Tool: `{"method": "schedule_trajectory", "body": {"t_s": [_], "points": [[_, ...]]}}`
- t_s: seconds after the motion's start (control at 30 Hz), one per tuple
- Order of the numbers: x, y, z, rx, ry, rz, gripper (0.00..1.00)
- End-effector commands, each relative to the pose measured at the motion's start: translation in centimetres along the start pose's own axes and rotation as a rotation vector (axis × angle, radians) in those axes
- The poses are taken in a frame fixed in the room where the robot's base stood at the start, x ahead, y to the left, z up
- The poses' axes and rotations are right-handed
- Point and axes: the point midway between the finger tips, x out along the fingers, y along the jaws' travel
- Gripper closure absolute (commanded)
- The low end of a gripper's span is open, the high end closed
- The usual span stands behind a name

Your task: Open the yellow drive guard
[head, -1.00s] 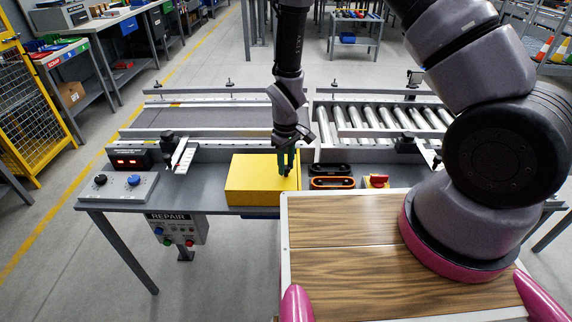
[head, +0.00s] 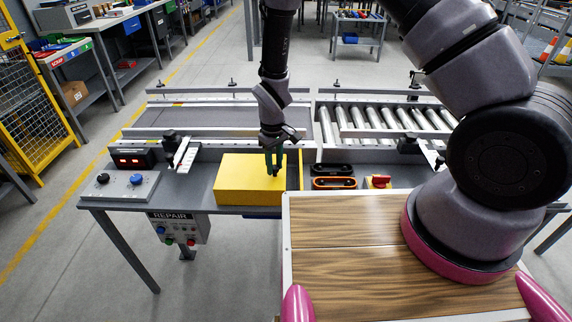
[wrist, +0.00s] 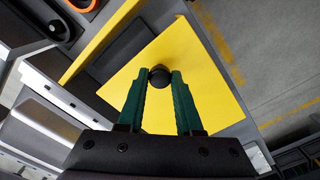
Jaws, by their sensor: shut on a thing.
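The yellow drive guard (head: 240,182) is a box-shaped cover on the grey bench, left of the orange and black handles. In the wrist view its yellow top face (wrist: 195,75) fills the middle, with a round black knob (wrist: 160,76) on it. My gripper (head: 274,168) is over the guard's right part, pointing down. In the wrist view the green fingers of my gripper (wrist: 160,82) are closed on either side of the knob. The knob is mostly hidden by the fingers in the head view.
An orange handle (head: 334,183) and a red switch on a yellow base (head: 378,182) lie right of the guard. A control box with black and blue knobs (head: 120,187) sits at left. The roller conveyor (head: 385,123) and the belt (head: 225,119) run behind.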

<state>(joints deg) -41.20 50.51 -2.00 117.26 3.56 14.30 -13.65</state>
Motion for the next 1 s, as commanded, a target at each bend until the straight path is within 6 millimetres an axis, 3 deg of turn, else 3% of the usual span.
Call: {"method": "schedule_trajectory", "body": {"t_s": [0.2, 0.5, 0.7, 1.0], "points": [[0.0, -4.6, -4.5, -0.007, 0.004, 0.0, 1.0], [0.0, -9.4, -9.4, -0.004, 0.003, -0.001, 1.0], [0.0, -11.0, -11.0, -0.002, 0.002, 0.0, 1.0], [0.0, -11.4, -11.4, -0.001, 0.001, -0.001, 1.0]]}}
